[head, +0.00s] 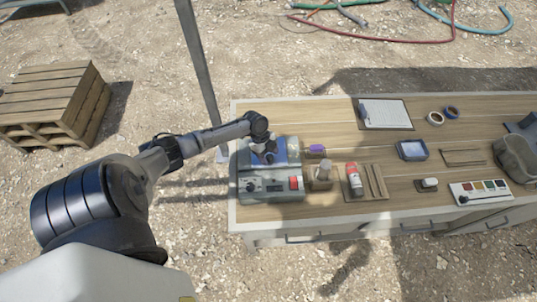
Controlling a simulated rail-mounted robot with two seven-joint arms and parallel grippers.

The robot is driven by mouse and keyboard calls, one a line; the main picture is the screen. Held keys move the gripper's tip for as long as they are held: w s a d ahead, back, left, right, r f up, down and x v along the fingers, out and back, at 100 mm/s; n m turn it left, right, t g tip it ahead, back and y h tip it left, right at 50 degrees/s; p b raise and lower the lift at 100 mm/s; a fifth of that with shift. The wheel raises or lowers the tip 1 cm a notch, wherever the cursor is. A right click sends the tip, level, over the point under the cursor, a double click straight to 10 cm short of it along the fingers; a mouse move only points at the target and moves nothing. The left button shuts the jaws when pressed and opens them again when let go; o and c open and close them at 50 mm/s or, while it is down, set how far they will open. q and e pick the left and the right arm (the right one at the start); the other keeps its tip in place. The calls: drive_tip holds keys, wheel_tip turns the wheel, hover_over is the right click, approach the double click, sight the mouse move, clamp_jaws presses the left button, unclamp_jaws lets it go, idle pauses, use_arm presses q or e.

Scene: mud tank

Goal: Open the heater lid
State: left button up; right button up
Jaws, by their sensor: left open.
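The heater (270,188) is a grey box with a blue top at the left end of the wooden workbench. Its front panel has a knob and a red switch. My left arm reaches in from the left, and my left gripper (266,153) is open over the blue top of the heater. The gripper and wrist cover part of the top, so I cannot tell whether the fingers touch the lid or how far the lid is raised. My right gripper is not in view.
The workbench (330,115) also holds a small purple-topped item (317,150), a bottle (354,180) on a wooden rack, a clipboard (385,113), tape rolls (436,118), a blue-rimmed device (412,150) and a grey tub (515,158). A post (200,65) stands behind my left arm. Pallets (50,100) lie left.

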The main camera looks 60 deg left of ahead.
use_arm(q)
drive_tip(key=shift+c, duration=0.5)
clamp_jaws()
